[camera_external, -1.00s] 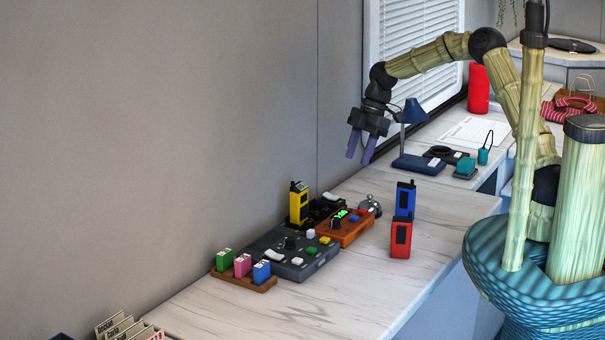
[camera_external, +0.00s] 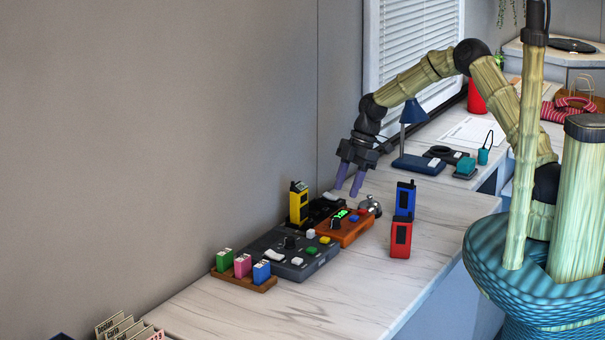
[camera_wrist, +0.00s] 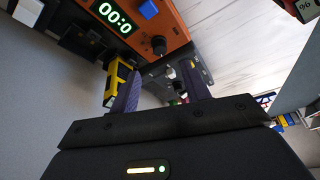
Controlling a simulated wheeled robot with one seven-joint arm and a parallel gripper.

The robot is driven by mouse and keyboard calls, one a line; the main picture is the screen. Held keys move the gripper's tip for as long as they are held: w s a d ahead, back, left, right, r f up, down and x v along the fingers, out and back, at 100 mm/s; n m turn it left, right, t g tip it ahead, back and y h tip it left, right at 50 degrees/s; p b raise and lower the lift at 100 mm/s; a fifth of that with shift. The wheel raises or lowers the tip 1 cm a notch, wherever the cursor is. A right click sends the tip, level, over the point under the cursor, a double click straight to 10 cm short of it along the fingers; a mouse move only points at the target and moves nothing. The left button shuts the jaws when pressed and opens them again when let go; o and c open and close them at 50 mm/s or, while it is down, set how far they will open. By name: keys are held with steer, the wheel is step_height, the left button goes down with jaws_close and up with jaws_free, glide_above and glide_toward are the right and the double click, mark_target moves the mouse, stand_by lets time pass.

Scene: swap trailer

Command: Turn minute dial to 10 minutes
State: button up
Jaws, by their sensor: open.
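The orange timer box (camera_external: 356,233) sits on the counter, with a lit green display and a dark round dial (camera_external: 336,223). In the wrist view the orange timer (camera_wrist: 176,22) is at the top, its display (camera_wrist: 113,17) reading zeros, partly cut off by the frame. The dark dial (camera_wrist: 158,45) is below the display, beyond my fingertips. My gripper (camera_external: 347,191) is open and empty, above and behind the timer, with its purple fingers pointing down. In the wrist view the fingers of my gripper (camera_wrist: 160,70) are spread apart, touching nothing visible.
A grey control panel (camera_external: 312,262) with its own dark knob adjoins the timer. A yellow handheld radio (camera_external: 299,205) stands behind it. A silver bell (camera_external: 371,205) is beside the timer; blue (camera_external: 405,197) and red (camera_external: 401,240) radios stand to the right.

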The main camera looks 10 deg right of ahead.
mark_target(335, 223)
steer(key=x, duration=0.8)
steer(key=shift+f+p, duration=0.3)
steer(key=c, duration=1)
